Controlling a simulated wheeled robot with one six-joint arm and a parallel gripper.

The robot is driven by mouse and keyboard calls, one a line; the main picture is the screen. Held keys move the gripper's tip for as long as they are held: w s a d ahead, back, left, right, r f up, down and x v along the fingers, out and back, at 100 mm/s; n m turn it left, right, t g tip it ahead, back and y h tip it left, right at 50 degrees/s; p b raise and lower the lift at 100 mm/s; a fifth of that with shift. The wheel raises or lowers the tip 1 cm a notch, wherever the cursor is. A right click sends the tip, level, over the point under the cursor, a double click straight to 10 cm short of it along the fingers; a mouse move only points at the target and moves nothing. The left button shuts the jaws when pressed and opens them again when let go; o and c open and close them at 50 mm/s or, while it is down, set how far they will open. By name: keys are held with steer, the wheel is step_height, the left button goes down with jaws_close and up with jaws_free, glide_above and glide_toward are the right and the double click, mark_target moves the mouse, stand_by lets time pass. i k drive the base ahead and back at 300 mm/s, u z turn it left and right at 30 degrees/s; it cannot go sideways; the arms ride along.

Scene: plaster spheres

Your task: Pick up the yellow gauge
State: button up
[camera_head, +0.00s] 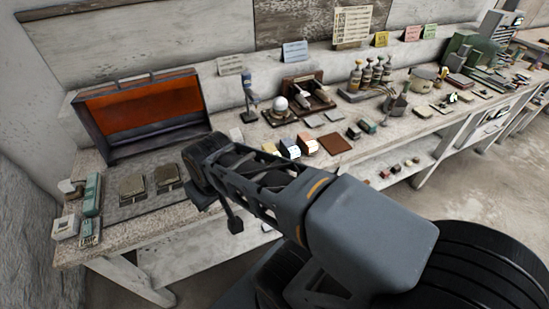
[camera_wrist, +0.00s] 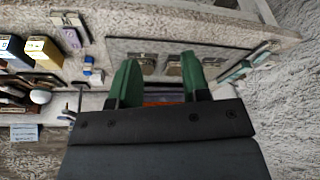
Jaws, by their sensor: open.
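A small box with a yellow face (camera_wrist: 43,48), which looks like the yellow gauge, stands at the left of the wrist view, beside a similar box (camera_wrist: 12,48). In the head view, small block-like boxes (camera_head: 289,148) stand near the bench's front edge, right of my wrist. I cannot tell for certain which one is the gauge. My gripper (camera_wrist: 160,72) is open, its two green fingers apart with nothing held between them. It is above the left part of the bench, clear of the boxes. My arm hides part of the bench front in the head view.
An open case with an orange lining (camera_head: 140,105) stands at the back left. Two flat pads (camera_head: 132,187) lie on a grey mat before it.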

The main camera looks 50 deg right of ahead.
mark_target(269, 146)
steer(key=z, duration=1.2)
steer(key=k, duration=0.5)
steer(key=z, duration=1.05)
steer(key=i, duration=0.8)
steer(key=u, duration=1.95)
